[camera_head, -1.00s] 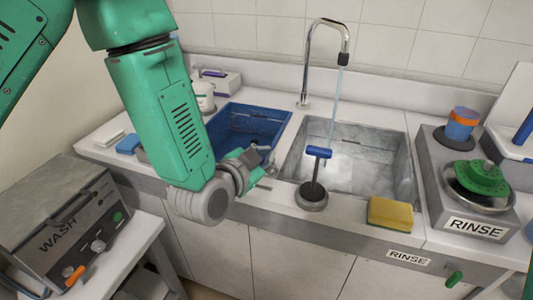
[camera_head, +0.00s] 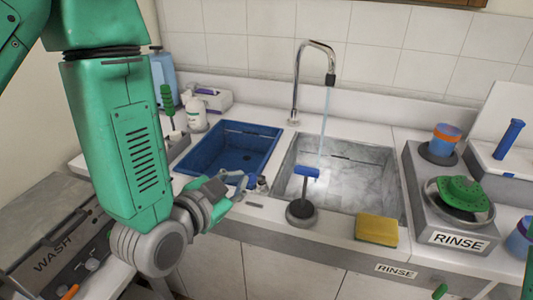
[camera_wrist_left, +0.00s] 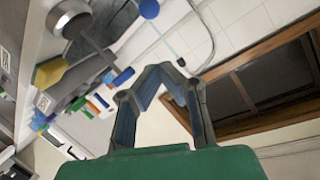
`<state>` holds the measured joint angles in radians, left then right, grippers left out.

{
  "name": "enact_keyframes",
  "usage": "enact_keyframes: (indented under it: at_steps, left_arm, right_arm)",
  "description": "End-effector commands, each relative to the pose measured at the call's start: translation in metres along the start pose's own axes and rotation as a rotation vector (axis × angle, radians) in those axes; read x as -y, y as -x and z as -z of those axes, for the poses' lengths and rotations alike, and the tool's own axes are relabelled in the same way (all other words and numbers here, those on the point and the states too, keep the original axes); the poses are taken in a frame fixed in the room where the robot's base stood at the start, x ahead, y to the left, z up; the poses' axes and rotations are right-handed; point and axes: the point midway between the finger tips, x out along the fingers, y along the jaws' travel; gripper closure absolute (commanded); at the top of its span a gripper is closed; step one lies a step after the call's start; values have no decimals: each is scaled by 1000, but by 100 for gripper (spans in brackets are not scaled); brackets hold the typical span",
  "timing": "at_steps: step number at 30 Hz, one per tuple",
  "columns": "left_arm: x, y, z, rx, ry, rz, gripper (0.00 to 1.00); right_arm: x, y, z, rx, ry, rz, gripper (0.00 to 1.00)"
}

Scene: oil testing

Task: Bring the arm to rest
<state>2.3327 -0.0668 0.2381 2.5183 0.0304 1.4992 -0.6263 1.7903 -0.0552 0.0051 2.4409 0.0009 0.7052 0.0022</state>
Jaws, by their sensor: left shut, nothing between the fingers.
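My left arm comes in from the left of the head view, and its gripper (camera_head: 250,181) hangs over the front edge of the counter, beside the blue basin's near right corner. In the left wrist view the gripper's two fingers (camera_wrist_left: 160,72) meet at their tips with nothing between them. The gripper is shut and empty. My right gripper does not show in either view.
A blue basin (camera_head: 212,161), a sink (camera_head: 372,190) with running tap (camera_head: 330,80), a blue-handled tool (camera_head: 303,208) and a yellow sponge (camera_head: 376,231) are close by. A RINSE machine (camera_head: 452,240) stands right. A WASH machine (camera_head: 50,262) is lower left, partly behind my arm.

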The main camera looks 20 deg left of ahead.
Motion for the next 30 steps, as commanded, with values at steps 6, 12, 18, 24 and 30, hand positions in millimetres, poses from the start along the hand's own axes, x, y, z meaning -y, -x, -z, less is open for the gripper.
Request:
enact_keyframes:
  at_steps: [6,12,18,24,30]
  left_arm:
    - [-17,-1,-25,67,28,-32,100]
    - [-64,13,-146,380,193,-147,100]
    - [-115,70,-280,796,392,-220,100]
    - [-148,137,-362,1132,519,-220,100]
    - [-158,167,-384,1267,559,-202,100]
  right_arm:
    - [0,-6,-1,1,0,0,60]
    - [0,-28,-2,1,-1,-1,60]
    - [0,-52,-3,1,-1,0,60]
    - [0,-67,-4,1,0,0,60]
    - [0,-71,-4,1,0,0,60]
